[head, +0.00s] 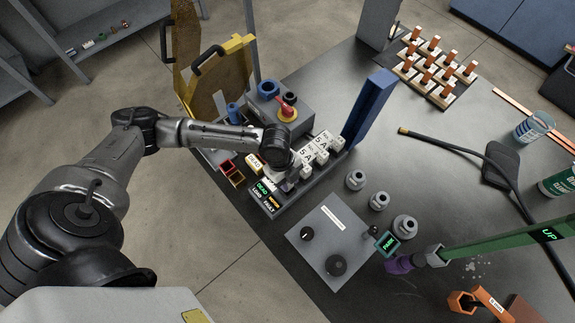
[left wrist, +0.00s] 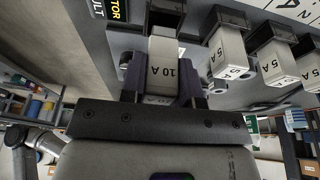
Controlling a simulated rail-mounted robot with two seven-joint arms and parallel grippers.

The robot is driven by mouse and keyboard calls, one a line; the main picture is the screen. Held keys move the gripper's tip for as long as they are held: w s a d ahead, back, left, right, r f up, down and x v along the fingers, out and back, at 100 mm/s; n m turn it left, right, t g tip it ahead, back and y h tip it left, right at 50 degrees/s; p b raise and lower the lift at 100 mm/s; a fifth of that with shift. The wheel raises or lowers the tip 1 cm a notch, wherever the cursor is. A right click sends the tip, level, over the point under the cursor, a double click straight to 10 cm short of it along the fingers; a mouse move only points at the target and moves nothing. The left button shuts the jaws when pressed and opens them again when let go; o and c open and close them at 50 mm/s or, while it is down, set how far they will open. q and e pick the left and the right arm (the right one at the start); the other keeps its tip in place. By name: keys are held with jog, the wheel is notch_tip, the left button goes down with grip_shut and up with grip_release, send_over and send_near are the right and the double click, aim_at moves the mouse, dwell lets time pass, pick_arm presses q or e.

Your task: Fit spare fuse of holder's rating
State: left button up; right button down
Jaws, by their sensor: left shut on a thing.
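My left gripper (head: 288,180) is at the near left end of the fuse panel (head: 287,207). In the left wrist view its fingers (left wrist: 162,88) are shut on a white fuse carrier (left wrist: 163,62) marked 10 A. The carrier's far end meets a dark socket on the panel; how deep it sits is unclear. Beside it stand several white carriers marked 5 A (left wrist: 228,52), which also show in the head view (head: 322,142). The panel has a raised blue lid (head: 369,108) and lit DEAD (head: 262,188) and other labels. My right gripper is not in view.
A grey box with a red switch (head: 287,108) stands behind the panel. A grey plate with knobs (head: 331,245), metal cylinders (head: 379,201) and a green bar marked UP (head: 500,243) are to the right.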

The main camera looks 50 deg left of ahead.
pick_arm(q)
jog(key=shift+f, duration=0.3)
dwell(0.4)
jog(key=shift+f+b, duration=0.3)
jog(key=shift+f, duration=1.1)
jog(key=o, duration=1)
jog(key=p+v, duration=0.3)
jog(key=v, duration=1)
jog(key=shift+r+p, duration=0.3)
jog(key=shift+r, duration=0.1)
